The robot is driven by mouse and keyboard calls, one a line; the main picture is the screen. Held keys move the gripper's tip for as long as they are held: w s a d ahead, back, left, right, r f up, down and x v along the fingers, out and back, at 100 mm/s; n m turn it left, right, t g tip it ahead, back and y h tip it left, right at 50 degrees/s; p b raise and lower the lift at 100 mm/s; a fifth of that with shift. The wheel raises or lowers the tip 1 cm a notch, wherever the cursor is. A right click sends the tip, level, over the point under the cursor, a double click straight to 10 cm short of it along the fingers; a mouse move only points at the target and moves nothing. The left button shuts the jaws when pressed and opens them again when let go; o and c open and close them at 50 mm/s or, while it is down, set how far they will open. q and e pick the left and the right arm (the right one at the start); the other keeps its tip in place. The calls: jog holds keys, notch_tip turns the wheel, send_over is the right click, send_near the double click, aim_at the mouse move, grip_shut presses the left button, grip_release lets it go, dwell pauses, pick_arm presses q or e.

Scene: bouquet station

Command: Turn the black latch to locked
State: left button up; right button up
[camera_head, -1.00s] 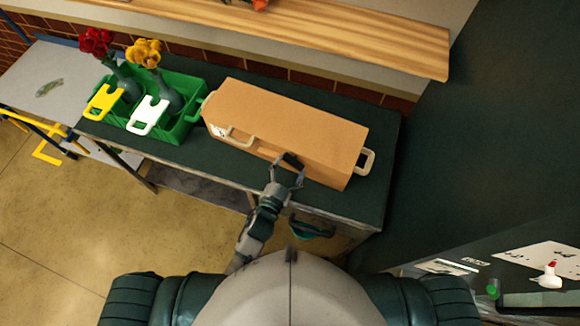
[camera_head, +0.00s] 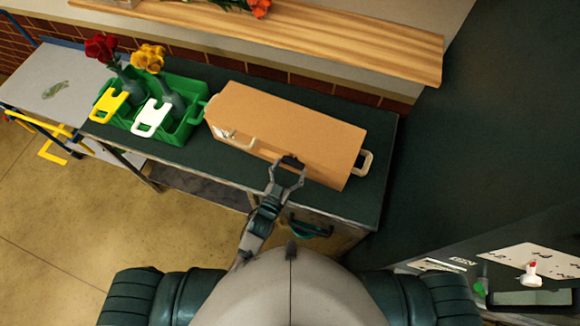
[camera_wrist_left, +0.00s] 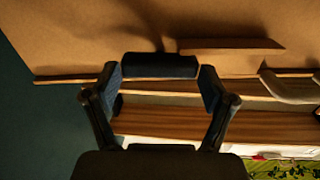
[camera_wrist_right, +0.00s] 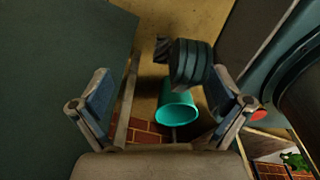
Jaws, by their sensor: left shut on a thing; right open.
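A tan box (camera_head: 290,125) with pale handles stands on the dark green table. The black latch (camera_wrist_left: 160,66) is on its front side, lying crosswise between the fingers in the left wrist view. My left gripper (camera_head: 288,172) is shut on the latch, with a blue-padded finger at each end of it; it also shows in the left wrist view (camera_wrist_left: 160,85). The latch's mount is partly hidden. My right gripper (camera_wrist_right: 160,108) is open and empty in the right wrist view, beside the table's edge.
A wooden shelf (camera_head: 300,37) runs behind.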

pick_arm(q)
jog(key=shift+d+r+n, duration=0.2)
jog(key=shift+d+n, duration=0.05)
jog(key=shift+n, duration=0.05)
jog(key=shift+d, duration=0.15)
pick_arm(e)
jog(key=shift+d+r, duration=0.25)
jog(key=shift+d, duration=0.7)
pick_arm(q)
jog(key=o, duration=1)
jog(key=shift+a+f, duration=0.1)
jog(key=shift+a, duration=0.1)
jog(key=shift+s, duration=0.15)
jog(key=v, duration=1.1)
jog(key=shift+s+a, duration=0.2)
jog(key=shift+s, duration=0.15)
pick_arm(e)
jog(key=shift+a, duration=0.3)
